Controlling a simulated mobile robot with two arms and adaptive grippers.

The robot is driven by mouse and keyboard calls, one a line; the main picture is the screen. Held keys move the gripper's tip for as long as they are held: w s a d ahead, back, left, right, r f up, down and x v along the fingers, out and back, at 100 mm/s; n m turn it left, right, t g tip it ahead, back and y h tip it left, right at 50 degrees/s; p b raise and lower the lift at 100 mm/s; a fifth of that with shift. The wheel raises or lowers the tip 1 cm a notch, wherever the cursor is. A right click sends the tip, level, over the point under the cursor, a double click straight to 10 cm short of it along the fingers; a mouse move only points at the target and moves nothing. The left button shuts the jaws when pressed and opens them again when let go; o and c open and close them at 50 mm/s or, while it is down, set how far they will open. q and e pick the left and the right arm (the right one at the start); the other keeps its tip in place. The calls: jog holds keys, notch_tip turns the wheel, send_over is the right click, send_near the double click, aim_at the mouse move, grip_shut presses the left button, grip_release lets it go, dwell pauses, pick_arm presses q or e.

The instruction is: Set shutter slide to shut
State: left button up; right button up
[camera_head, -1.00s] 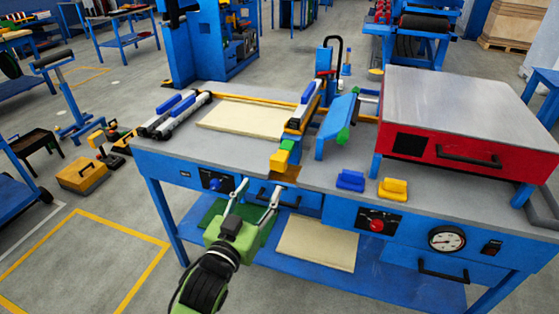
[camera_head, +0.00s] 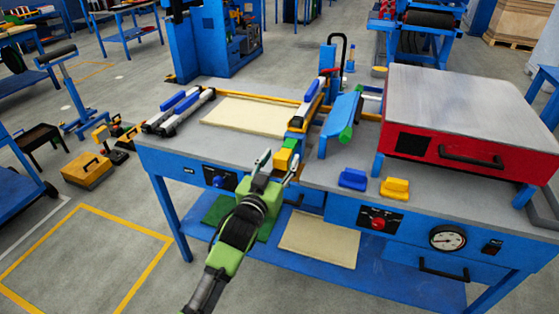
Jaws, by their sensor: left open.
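A yellow block with a green top (camera_head: 283,158) sits at the front end of a raised rail (camera_head: 308,112) on the blue workbench. It looks like the shutter slide, but I cannot tell for sure. My left gripper (camera_head: 279,164) is open at the bench's front edge. Its two fingers stand apart, one at each side of the yellow block in this view. I cannot tell whether they touch it. The gripper body hides part of the bench front and its drawer. My right gripper is not in view.
A red box with a grey lid (camera_head: 455,162) stands on the bench at right. A blue block (camera_head: 352,179) and a yellow block (camera_head: 394,189) lie in front of it. A pale panel (camera_head: 245,115) lies at left beside white-and-blue bars (camera_head: 187,112).

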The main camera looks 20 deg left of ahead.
aim_at(283, 154)
pick_arm(q)
grip_shut()
jog(key=w, duration=0.5)
jog(key=shift+w+b, duration=0.2)
jog(key=shift+b, duration=0.15)
jog(key=shift+s+r, duration=0.1)
jog(key=shift+r, duration=0.05)
jog(key=shift+c, duration=0.9)
grip_release()
jog(key=shift+o, duration=0.9)
jog(key=shift+w+d, duration=0.1)
jog(key=shift+w, duration=0.1)
jog(key=s, duration=1.2)
jog(key=shift+a, duration=0.25)
jog(key=shift+f, duration=0.2)
